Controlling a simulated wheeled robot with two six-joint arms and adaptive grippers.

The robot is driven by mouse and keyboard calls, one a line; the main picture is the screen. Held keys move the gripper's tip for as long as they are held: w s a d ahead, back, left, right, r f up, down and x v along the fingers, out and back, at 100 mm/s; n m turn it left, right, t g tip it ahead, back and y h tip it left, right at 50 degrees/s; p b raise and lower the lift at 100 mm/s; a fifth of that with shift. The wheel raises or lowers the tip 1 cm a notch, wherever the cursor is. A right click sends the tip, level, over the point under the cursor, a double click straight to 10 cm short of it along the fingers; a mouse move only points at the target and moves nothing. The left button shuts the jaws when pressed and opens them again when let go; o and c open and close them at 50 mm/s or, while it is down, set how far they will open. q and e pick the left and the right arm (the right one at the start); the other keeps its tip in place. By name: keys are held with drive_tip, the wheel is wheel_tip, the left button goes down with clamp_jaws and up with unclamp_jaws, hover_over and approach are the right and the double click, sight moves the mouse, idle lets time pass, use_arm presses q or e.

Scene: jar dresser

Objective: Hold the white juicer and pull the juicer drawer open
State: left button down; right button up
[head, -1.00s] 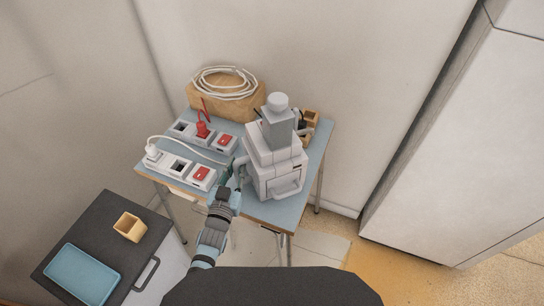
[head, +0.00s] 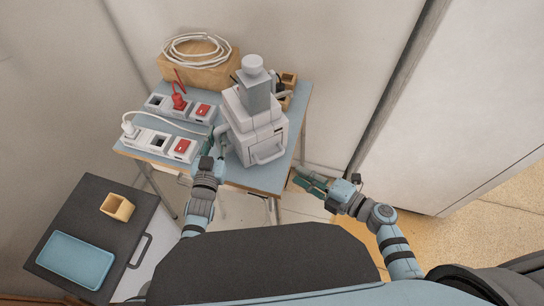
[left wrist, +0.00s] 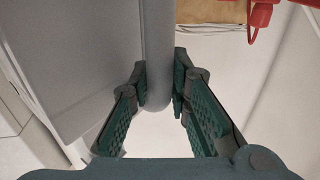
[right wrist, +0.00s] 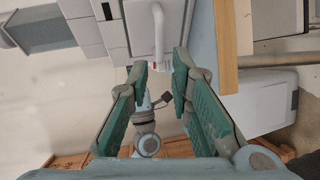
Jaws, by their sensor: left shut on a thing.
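The white juicer (head: 252,110) stands upright near the right end of the blue table. Its drawer (head: 262,146) is in the lower front and looks shut, with a white handle (head: 268,157) across it. My left gripper (head: 218,140) is at the juicer's left side. In the left wrist view its fingers are closed around a grey upright bar (left wrist: 157,50) beside the juicer body (left wrist: 75,60). My right gripper (head: 302,180) is open and empty, in front of and right of the table. In the right wrist view the drawer handle (right wrist: 158,35) is just beyond its fingertips, apart from them.
Two power strips with red switches (head: 183,148) lie left of the juicer. A cardboard-coloured block with a coiled white cable (head: 200,48) is behind. A low dark cabinet (head: 150,205) with a blue tray (head: 75,260) stands at lower left. A tall white cabinet (head: 470,110) is at right.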

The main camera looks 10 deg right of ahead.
sight(272, 157)
drive_tip(key=x, duration=1.1)
drive_tip(key=shift+w+a+f, duration=0.1)
drive_tip(key=shift+a, duration=0.15)
drive_tip(key=shift+c, duration=0.4)
clamp_jaws()
